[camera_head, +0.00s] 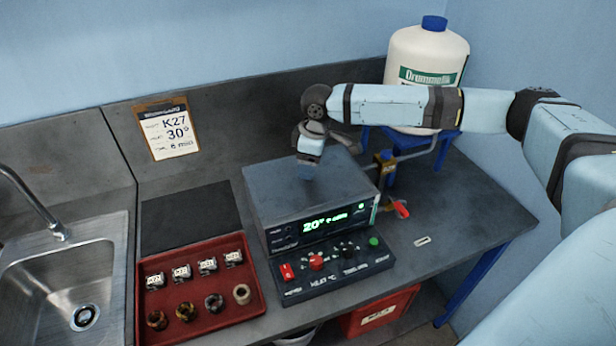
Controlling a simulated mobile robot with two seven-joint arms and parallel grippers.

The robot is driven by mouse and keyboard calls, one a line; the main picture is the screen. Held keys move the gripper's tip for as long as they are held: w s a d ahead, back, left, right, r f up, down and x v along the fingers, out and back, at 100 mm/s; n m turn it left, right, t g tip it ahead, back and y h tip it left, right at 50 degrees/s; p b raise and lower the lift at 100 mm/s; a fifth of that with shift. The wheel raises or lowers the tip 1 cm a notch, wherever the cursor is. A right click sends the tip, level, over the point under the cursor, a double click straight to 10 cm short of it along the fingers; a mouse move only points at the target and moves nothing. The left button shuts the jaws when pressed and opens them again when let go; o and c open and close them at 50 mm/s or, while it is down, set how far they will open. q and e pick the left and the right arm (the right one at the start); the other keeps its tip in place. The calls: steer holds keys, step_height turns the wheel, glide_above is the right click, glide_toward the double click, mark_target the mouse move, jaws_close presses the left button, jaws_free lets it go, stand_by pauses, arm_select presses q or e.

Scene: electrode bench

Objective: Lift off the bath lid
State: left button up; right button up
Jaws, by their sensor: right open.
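The bath (318,226) is a grey box with a lit green display reading 20° on its front. Its flat grey lid (272,192) lies on top and looks closed. My right gripper (307,174) points down over the middle of the lid, its arm coming in from the right. The gripper is open. It hides the part of the lid under it, so I cannot tell whether the fingers touch a handle there. My left gripper is not in view.
A control panel (334,272) with knobs sits before the bath. A red tray (205,322) with labelled blocks and rings is left, beside a sink (50,285). A white jug (412,55) stands behind my right arm. A red-handled tap (400,208) is right of the bath.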

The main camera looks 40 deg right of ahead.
steer(key=shift+w+a+f, duration=0.1)
steer(key=shift+w+f, duration=0.1)
steer(key=shift+f, duration=1.25)
steer(key=shift+c, duration=1)
jaws_close()
steer(key=shift+r, duration=0.1)
step_height(320, 180, up, 24)
steer(key=p, duration=0.3)
steer(key=shift+f, duration=0.25)
